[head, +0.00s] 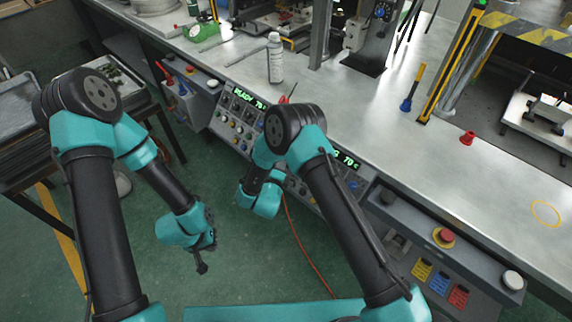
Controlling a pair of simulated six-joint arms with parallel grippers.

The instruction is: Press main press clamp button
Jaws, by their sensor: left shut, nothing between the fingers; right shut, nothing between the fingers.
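A grey control panel (228,122) with several knobs, buttons and green displays runs along the bench front; my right arm covers part of it. A second panel at lower right carries a red mushroom button (443,237), a white round button (512,280) and a dark round button (387,197). I cannot tell which one is the main press clamp button; no label is readable. My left gripper (202,266) is shut and empty, pointing down over the green floor, left of the panel. My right arm's teal wrist hangs before the panel; its gripper fingers are hidden.
A metal bench (400,130) holds a spray bottle (275,58), a blue-and-yellow brush (412,88) and a red cap (467,138). A yellow-black striped press frame (520,32) stands at right. A red hose (301,240) hangs to the floor. A tray cart stands at left.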

